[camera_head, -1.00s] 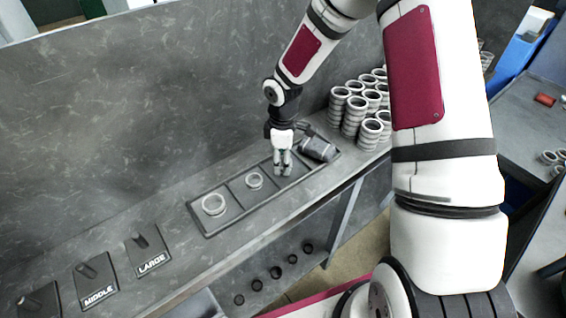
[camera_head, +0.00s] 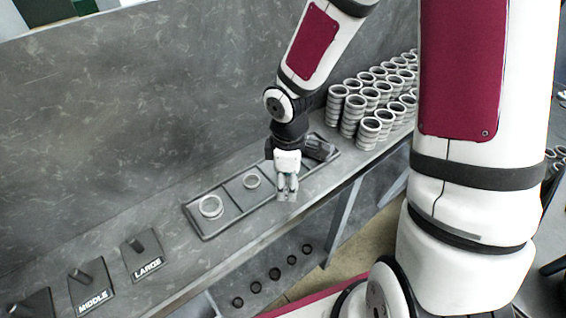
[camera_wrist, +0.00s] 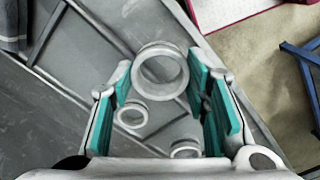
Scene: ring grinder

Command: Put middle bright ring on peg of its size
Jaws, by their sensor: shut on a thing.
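My gripper (camera_head: 287,195) is shut on a bright ring (camera_wrist: 160,72), which sits between the teal finger pads (camera_wrist: 208,95) in the wrist view. In the head view the gripper hangs by the tray's front edge, and the held ring is hard to make out. The MIDDLE peg (camera_head: 82,277) and the LARGE peg (camera_head: 142,244) lean on dark plates at lower left. A third peg plate (camera_head: 30,304) is cut off, its label unseen.
The tray (camera_head: 208,238) lies on a grey bench against a tall grey panel (camera_head: 150,100). The bench between tray and pegs is clear.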

